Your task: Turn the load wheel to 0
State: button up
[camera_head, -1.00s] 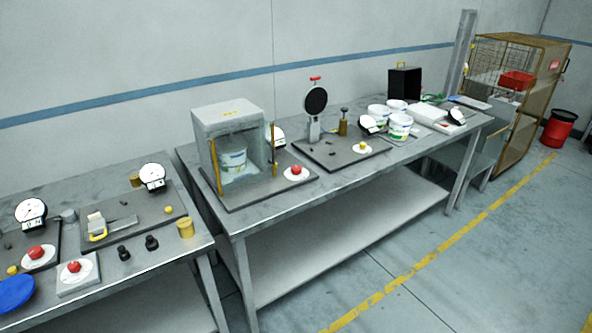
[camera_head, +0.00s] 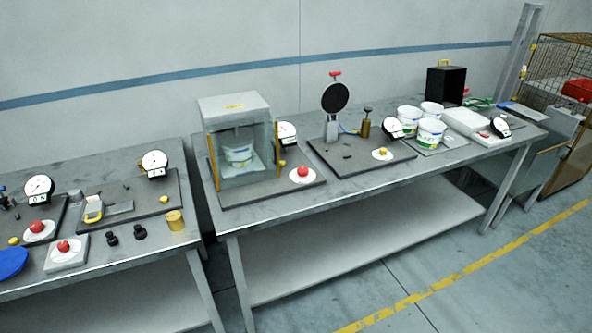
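Several white round dials with central knobs sit on the benches, and I cannot tell which is the load wheel. On the left bench, one with a red knob (camera_head: 40,230) lies on a dark plate and another red-knobbed one (camera_head: 66,249) lies on a pale block. On the right bench, a red-knobbed dial (camera_head: 303,175) sits in front of the clear-walled cabinet (camera_head: 232,107), and a yellow-knobbed dial (camera_head: 382,154) sits on a dark plate. Their markings are too small to read. My gripper is not in view.
Left bench (camera_head: 110,272) and right bench (camera_head: 330,203) are separated by a narrow gap. White tubs (camera_head: 430,134), round gauges (camera_head: 154,163) and a black box (camera_head: 445,84) stand on them. A wire cage (camera_head: 568,70) is at the right. The floor in front (camera_head: 470,300) is clear.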

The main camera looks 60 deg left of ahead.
aim_at(302, 171)
jog(key=u, duration=0.45)
jog(key=i, duration=0.75)
jog(key=u, duration=0.85)
jog(key=i, duration=0.8)
jog(key=u, duration=0.3)
